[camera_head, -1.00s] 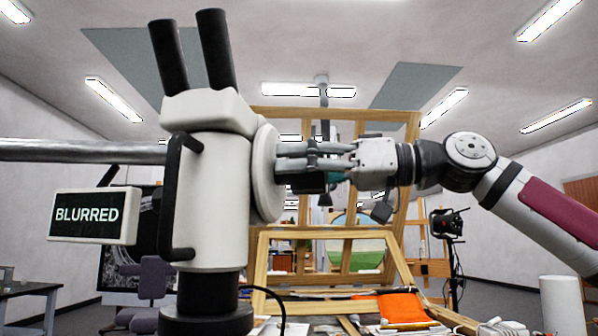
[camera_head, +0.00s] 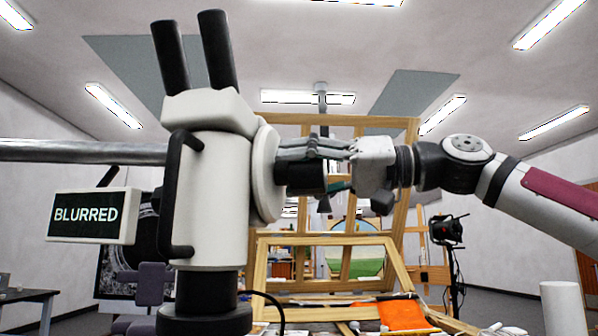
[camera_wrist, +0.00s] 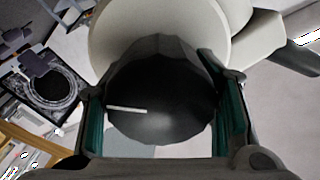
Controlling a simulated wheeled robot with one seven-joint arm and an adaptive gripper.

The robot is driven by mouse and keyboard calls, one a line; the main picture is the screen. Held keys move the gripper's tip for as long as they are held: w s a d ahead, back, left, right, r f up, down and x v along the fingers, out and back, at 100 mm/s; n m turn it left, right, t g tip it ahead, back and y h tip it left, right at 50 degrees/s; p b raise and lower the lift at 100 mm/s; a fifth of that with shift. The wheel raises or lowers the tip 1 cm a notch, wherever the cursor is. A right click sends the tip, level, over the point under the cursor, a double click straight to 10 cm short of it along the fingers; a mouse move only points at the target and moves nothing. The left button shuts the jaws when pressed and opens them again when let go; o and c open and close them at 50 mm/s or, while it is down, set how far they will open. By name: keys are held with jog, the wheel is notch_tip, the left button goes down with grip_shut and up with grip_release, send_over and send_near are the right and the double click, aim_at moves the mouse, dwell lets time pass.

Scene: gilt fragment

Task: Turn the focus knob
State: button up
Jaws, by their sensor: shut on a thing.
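The white microscope (camera_head: 213,190) stands at the left of the head view with two black eyepieces on top. Its black focus knob (camera_head: 305,177) sticks out to the right from a round white disc (camera_head: 265,173). In the wrist view the knob (camera_wrist: 160,90) fills the middle, with a white mark line left of its centre. My gripper (camera_head: 318,165) is shut on the knob from the right; its teal-padded fingers (camera_wrist: 163,118) lie on both sides of it. A small sign (camera_head: 92,215) on the microscope's left reads BLURRED.
A wooden easel frame (camera_head: 340,240) stands behind the knob and my gripper. An orange cloth (camera_head: 402,313) and a white cylinder (camera_head: 562,305) are at the lower right. A metal bar (camera_head: 80,151) runs left from the microscope.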

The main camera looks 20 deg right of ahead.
jog(key=o, duration=1.2)
jog(key=v, duration=1.2)
jog(key=shift+f, duration=0.1)
dwell(0.9)
